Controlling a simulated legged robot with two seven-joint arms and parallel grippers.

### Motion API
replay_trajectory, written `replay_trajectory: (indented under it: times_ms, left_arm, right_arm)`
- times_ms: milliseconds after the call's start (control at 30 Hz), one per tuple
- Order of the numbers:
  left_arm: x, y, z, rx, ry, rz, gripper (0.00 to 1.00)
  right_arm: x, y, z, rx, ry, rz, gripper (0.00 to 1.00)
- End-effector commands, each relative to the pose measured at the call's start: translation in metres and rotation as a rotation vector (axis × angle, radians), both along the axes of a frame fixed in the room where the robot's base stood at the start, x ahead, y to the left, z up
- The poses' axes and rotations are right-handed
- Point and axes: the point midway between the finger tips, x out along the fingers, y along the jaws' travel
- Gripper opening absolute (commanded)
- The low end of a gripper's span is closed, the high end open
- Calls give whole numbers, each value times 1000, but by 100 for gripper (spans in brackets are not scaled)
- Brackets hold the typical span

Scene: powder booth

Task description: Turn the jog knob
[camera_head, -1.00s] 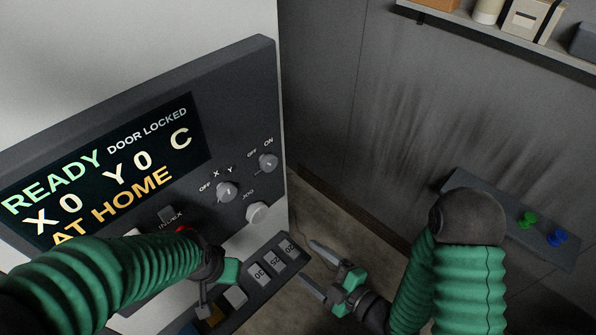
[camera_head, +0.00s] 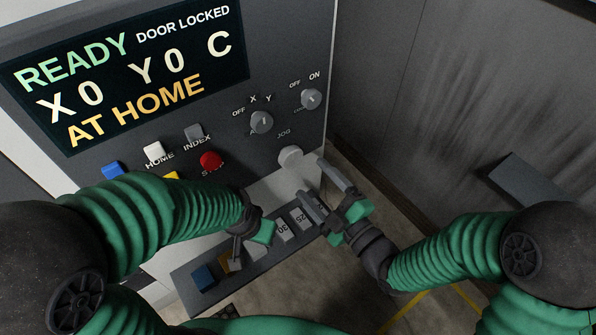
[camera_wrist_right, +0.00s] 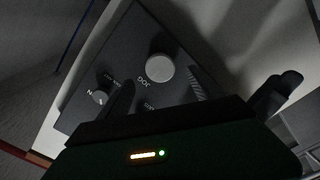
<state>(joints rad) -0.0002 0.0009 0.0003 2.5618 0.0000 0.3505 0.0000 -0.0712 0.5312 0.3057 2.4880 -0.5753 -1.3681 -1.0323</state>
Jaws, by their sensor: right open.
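The jog knob (camera_head: 290,156) is a pale round knob at the lower right of the dark control panel, under the JOG label. It also shows in the right wrist view (camera_wrist_right: 160,68), ahead of the two fingers. My right gripper (camera_head: 325,184) is open and empty, with its fingertips just below and right of the knob and apart from it. My left gripper (camera_head: 249,248) is low in front of the panel, over the row of numbered tiles. Its fingers are too unclear to tell whether it is open or shut.
The panel also carries an axis selector knob (camera_head: 262,122), an OFF/ON knob (camera_head: 311,99), a red stop button (camera_head: 210,160) and a lit screen (camera_head: 130,75). A tray of numbered tiles (camera_head: 284,231) juts out below.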

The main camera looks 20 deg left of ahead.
Motion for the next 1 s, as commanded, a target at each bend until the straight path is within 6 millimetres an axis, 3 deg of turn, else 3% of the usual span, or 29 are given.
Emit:
replay_trajectory:
  times_ms: [33,300,667,1000]
  left_arm:
    - [1,0,14,0,-4,0,36]
    - [1,0,31,0,-4,0,36]
    - [1,0,31,0,-3,0,36]
    - [1,0,31,0,-3,0,36]
  right_arm:
    - [6,11,9,3,0,5,75]
    - [37,50,7,1,1,4,75]
    - [42,53,5,2,-1,1,75]
    - [43,55,4,0,-1,1,31]
